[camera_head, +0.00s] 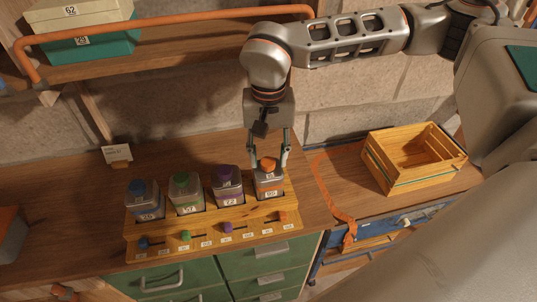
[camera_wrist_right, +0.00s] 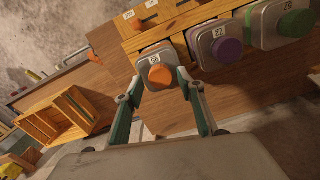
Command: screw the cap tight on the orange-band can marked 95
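The orange-band can (camera_head: 268,187) stands upright in the right-most slot of the wooden rack (camera_head: 205,246). Its label is small and looks like 95. An orange cap (camera_head: 268,164) sits on top of it; I cannot tell how tight it is. In the right wrist view the cap (camera_wrist_right: 160,76) lies between and just beyond my fingertips. My right gripper (camera_head: 268,158) points down over this can, its fingers apart on either side of the cap, with a gap on both sides in the wrist view (camera_wrist_right: 162,88). My left gripper is not in view.
Cans with purple (camera_head: 228,174), green (camera_head: 181,181) and blue (camera_head: 138,187) caps stand in the same rack, left of the orange one. Small coloured knobs line the rack's front. A slatted wooden crate (camera_head: 398,180) stands to the right. An orange rail (camera_head: 170,25) crosses above.

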